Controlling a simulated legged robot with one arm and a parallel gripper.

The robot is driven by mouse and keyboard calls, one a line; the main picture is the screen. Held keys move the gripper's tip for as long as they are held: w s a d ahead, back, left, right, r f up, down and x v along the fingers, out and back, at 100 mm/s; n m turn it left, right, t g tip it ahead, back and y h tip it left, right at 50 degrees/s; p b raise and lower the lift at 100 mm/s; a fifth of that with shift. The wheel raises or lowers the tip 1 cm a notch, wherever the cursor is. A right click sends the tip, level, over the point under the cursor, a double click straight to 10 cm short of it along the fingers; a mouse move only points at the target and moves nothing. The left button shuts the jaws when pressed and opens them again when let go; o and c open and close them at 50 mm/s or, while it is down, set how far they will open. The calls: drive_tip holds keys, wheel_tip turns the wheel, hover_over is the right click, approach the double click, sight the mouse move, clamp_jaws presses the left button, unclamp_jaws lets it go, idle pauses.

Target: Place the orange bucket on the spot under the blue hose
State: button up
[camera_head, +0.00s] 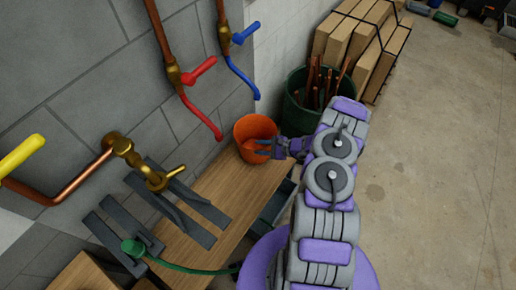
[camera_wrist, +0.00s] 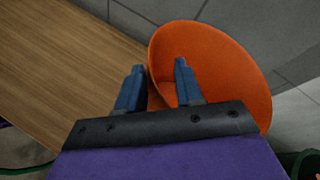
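The orange bucket (camera_head: 254,130) is at the far end of the wooden bench, near the wall. The blue hose (camera_head: 243,78) hangs on the wall with its lower end just above the bucket's far side. My gripper (camera_head: 264,147) is at the bucket's near right side. In the wrist view the bucket (camera_wrist: 225,75) fills the upper right. My gripper (camera_wrist: 158,78) has its fingers apart there, the left one outside the bucket's edge and the right one in front of the orange interior. Contact with the bucket wall is unclear. The spot itself is not visible.
The wooden bench (camera_head: 212,200) carries dark grey brackets (camera_head: 190,212). A red hose (camera_head: 202,115) hangs left of the blue one. A dark green bin (camera_head: 297,112) with copper pipes stands right of the bucket, before stacked boxes (camera_head: 352,45). The concrete floor (camera_head: 440,150) at right is clear.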

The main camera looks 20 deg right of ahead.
drive_tip(key=a+r+p+v, duration=0.1)
drive_tip(key=p+v, duration=0.1)
drive_tip(key=v, duration=0.8)
drive_tip(key=s+a+r+n+g, duration=0.2)
drive_tip(key=a+r+n+g, duration=0.3)
drive_tip(key=a+r, duration=0.65)
drive_tip(key=s+a+r+n+g, duration=0.35)
drive_tip(key=a+r+n, duration=0.4)
drive_tip(key=r, duration=0.65)
drive_tip(key=s+a+r+n+g+h, duration=0.25)
drive_tip(key=s+r, duration=0.25)
drive_tip(key=s, duration=0.3)
drive_tip(key=s+a+r+n+g+h, duration=0.1)
drive_tip(key=s+a+r+n+h, duration=0.15)
drive_tip(key=s+r, duration=0.4)
drive_tip(key=s+d+n+t+h, duration=0.1)
drive_tip(key=s+d+h, duration=0.4)
drive_tip(key=s, duration=0.7)
drive_tip(key=shift+d+r+n+t+h, duration=0.4)
drive_tip(key=shift+d+n, duration=0.05)
drive_tip(key=shift+n, duration=0.1)
